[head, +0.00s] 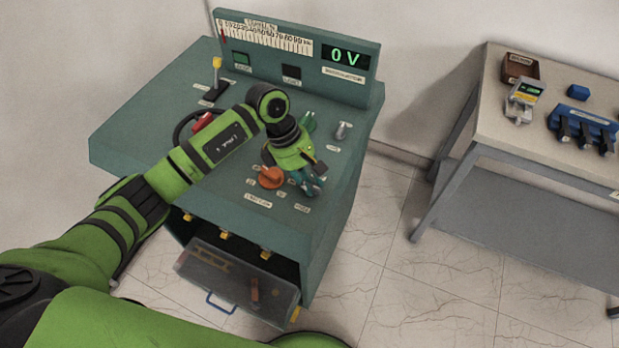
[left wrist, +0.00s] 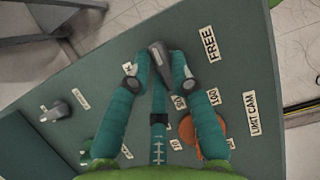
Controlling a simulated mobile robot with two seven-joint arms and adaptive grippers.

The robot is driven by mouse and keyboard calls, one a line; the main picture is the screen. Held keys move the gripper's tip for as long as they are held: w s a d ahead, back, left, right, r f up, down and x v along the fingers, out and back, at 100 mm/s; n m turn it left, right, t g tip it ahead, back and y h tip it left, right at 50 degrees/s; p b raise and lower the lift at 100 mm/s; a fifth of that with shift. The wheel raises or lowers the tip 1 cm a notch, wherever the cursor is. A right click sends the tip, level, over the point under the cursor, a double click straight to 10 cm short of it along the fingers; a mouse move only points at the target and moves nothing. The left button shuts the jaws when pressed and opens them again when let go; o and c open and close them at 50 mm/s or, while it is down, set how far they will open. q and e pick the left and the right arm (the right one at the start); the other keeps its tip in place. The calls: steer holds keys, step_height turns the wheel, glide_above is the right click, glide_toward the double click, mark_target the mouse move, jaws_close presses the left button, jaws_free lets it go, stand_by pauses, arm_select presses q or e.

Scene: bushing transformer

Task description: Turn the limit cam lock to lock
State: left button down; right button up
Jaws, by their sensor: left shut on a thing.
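The limit cam lock, a small grey lever knob (left wrist: 158,56), stands on the teal desk top between my left gripper's fingertips in the left wrist view. My left gripper (left wrist: 160,80) is shut on it, one finger on each side. The FREE label (left wrist: 211,44) is to its right; a label to its left (left wrist: 129,69) is mostly hidden by a finger. In the head view my left gripper (head: 310,186) is over the front right of the desk and hides the knob. The orange limit cam dial (head: 271,177) is just left of it. My right gripper is out of view.
A grey lever (head: 343,131) and a green knob (head: 309,121) stand behind the gripper. The desk's upright panel (head: 362,91) reads 0 V. A red-handled wheel (head: 202,122) is under my forearm. A side table (head: 493,127) with tools stands at the right.

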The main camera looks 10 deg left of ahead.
arm_select(q)
steer(key=shift+s+a+f+n+t+b, duration=0.1)
steer(key=shift+n+t+b, duration=0.2)
steer(key=shift+n+b, duration=0.4)
steer(key=shift+f+n+t+b, duration=0.1)
steer(key=shift+n+t+b, duration=0.25)
steer(key=shift+n, duration=0.65)
steer(key=n+t+b, duration=0.1)
steer(key=n, duration=0.1)
steer(key=n+t+b, duration=0.1)
steer(key=n+b, duration=0.1)
steer(key=n, duration=0.1)
steer(key=shift+s+y, duration=0.15)
steer(key=shift+y, duration=0.25)
steer(key=n+b, duration=0.2)
steer(key=n, duration=0.1)
steer(key=n+t+y+b, duration=0.1)
steer(key=n+b, duration=0.1)
steer(key=shift+s+n+t+y, duration=0.15)
steer(key=shift+n+t+y, duration=0.15)
steer(key=shift+n, duration=0.1)
steer(key=shift+s+r+n+y+b, duration=0.15)
steer(key=shift+n+y+b, duration=0.55)
steer(key=shift+n+b, duration=0.9)
steer(key=shift+n, duration=0.4)
steer(key=c, duration=1.1)
jaws_free()
